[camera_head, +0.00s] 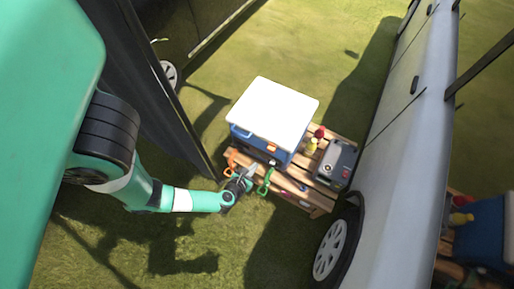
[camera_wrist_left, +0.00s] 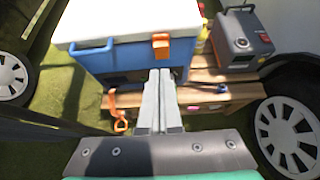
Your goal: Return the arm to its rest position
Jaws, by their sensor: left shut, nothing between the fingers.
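My left arm comes in from the left in the head view, and its gripper (camera_head: 250,172) is at the near left edge of a wooden pallet table (camera_head: 317,209). In the left wrist view the two fingers of the gripper (camera_wrist_left: 160,76) are together, with nothing held between them. The fingertips appear in front of a blue cooler (camera_head: 243,142) with a white lid (camera_head: 275,108). The cooler also shows in the left wrist view (camera_wrist_left: 110,62). My right gripper is not in view.
An orange-handled tool (camera_wrist_left: 120,122) and a green-handled tool (camera_head: 265,183) lie close to the gripper. A grey box-shaped device (camera_head: 337,160) and red and yellow items (camera_head: 312,145) stand on the table. A silver vehicle (camera_head: 400,180) stands to the right. Grass (camera_head: 120,240) is open at lower left.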

